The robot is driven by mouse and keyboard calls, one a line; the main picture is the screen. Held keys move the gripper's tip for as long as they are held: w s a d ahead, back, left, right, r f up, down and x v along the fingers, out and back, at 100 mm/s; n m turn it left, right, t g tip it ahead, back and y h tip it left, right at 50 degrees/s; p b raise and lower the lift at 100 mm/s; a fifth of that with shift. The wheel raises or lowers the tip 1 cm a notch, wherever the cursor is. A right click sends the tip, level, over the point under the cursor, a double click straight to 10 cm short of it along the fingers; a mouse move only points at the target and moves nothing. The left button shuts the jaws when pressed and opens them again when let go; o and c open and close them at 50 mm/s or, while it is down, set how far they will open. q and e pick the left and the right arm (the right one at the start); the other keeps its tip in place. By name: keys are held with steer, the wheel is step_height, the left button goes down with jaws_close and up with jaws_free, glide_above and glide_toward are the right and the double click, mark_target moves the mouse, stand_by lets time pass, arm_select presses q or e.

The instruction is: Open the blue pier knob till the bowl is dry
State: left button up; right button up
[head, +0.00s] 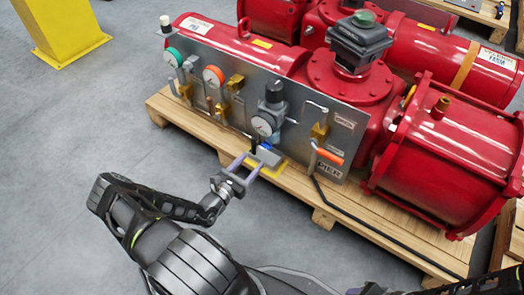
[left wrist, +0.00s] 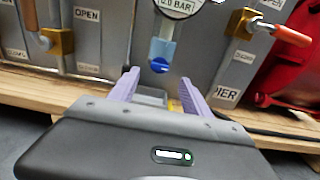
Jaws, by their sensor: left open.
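The blue knob (left wrist: 158,65) sits at the bottom of a light blue bowl (left wrist: 163,48), below a pressure gauge on the grey panel. In the head view, a small blue patch of this unit (head: 266,146) shows beneath the gauge (head: 262,126). A PIER label (head: 329,169) is on the panel to the right. My left gripper (head: 252,163) is open and empty in front of the panel. In the left wrist view, its purple fingers (left wrist: 159,76) stand apart, with the knob framed between and just beyond their tips. Water in the bowl cannot be made out.
A grey block on a yellow piece (head: 277,167) lies below the gauge. Several other valves and an orange handle (head: 330,156) are on the panel. The red actuator (head: 440,150) stands behind on a wooden pallet (head: 205,134). Grey floor is clear at the left.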

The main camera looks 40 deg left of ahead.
mark_target(265, 147)
arm_select(q)
steer(key=w+b, duration=0.2)
steer(key=w, duration=0.5)
steer(key=shift+w, duration=0.2)
steer(key=shift+c, duration=0.5)
jaws_close()
